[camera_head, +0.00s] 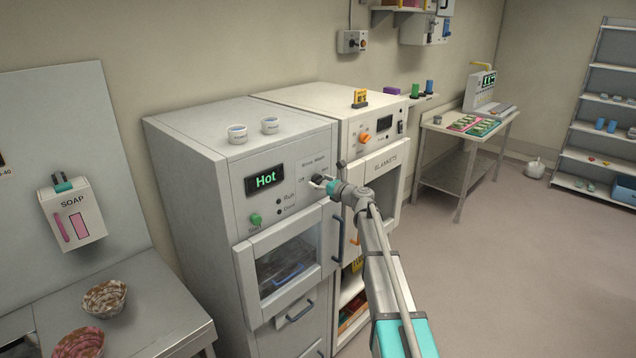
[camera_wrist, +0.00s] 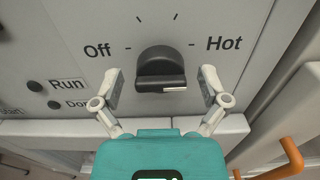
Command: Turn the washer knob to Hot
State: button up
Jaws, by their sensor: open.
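The washer (camera_head: 215,180) is the white machine at centre-left in the head view. Its display (camera_head: 264,179) reads "Hot" in green. In the wrist view the black washer knob (camera_wrist: 161,65) sits on the panel between the words "Off" at left and "Hot" (camera_wrist: 223,43) at right. The knob's grip bar lies about level, with its white mark at the right end, on the Hot side. My gripper (camera_wrist: 160,88) is open, one finger on each side of the knob, with gaps visible. In the head view my gripper (camera_head: 326,183) is at the panel and largely hides the knob.
The blanket warmer (camera_head: 372,140) with an orange knob stands close at right. Door handles (camera_head: 338,238) lie just below my gripper. Two small cups (camera_head: 237,134) stand on the washer. A counter with bowls (camera_head: 105,298) is at left; open floor (camera_head: 520,260) is at right.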

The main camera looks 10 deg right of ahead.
jog(key=v, duration=1.1)
jog(key=shift+s+d, duration=0.2)
jog(key=shift+s, duration=0.15)
jog(key=s+a+f+n+g+h+b, duration=0.25)
jog(key=s+a+f+n+g, duration=0.8)
jog(key=s+f+n, duration=0.55)
jog(key=s+d+f+n+g+h+b, duration=0.1)
jog(key=s+f+n+g+h, duration=0.1)
jog(key=s+n, duration=0.4)
jog(key=s+d+f+n+g+h+b, duration=0.1)
jog(key=s+f+n+h, duration=0.4)
jog(key=s, duration=0.8)
jog(key=shift+d+f+n+g+h, duration=0.35)
jog(key=shift+n+g+h, duration=0.2)
jog(key=shift+n, duration=0.45)
